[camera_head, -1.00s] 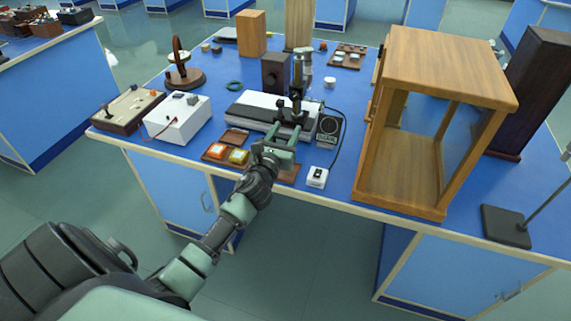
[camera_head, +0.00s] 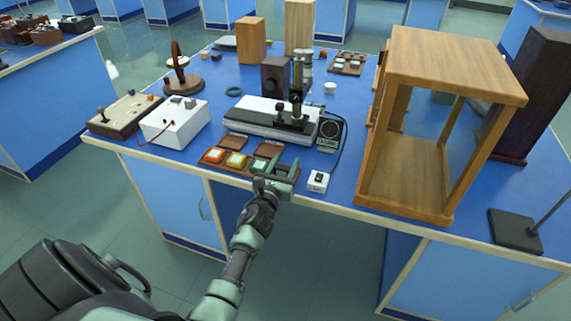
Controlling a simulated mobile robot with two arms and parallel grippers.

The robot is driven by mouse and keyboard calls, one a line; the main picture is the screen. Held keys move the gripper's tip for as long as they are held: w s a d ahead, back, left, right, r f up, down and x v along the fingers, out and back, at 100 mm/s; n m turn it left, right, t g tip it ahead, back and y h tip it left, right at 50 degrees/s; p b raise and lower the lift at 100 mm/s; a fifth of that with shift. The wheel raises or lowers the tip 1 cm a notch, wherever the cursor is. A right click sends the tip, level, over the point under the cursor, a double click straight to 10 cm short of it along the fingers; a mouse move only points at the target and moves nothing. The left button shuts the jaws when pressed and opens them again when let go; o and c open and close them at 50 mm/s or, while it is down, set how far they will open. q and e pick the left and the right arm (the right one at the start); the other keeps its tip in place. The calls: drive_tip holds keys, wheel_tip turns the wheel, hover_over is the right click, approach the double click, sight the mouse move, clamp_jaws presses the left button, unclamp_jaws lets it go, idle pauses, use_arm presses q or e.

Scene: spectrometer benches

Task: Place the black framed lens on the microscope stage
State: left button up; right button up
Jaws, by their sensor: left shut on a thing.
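My left gripper (camera_head: 279,175) is shut at the right end of a brown wooden tray (camera_head: 222,169), near the bench's front edge. What is between its fingers is too small and hidden to identify. I cannot make out the black framed lens for certain. The microscope (camera_head: 297,97) stands just behind the tray, with a white base (camera_head: 248,115) and a black stage part (camera_head: 290,120). My right gripper is not in view.
A white switch box (camera_head: 318,182) sits right of the gripper, its black cable running up to a dark meter (camera_head: 329,132). A wooden glass-sided case (camera_head: 447,65) stands farther right. A white instrument box (camera_head: 175,123) is at left. Some bare blue bench top lies between them.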

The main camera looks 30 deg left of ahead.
use_arm(q)
drive_tip(key=shift+f+b, duration=0.3)
drive_tip(key=o, duration=1.4)
drive_tip(key=shift+r, duration=0.1)
drive_tip(key=shift+c, duration=0.2)
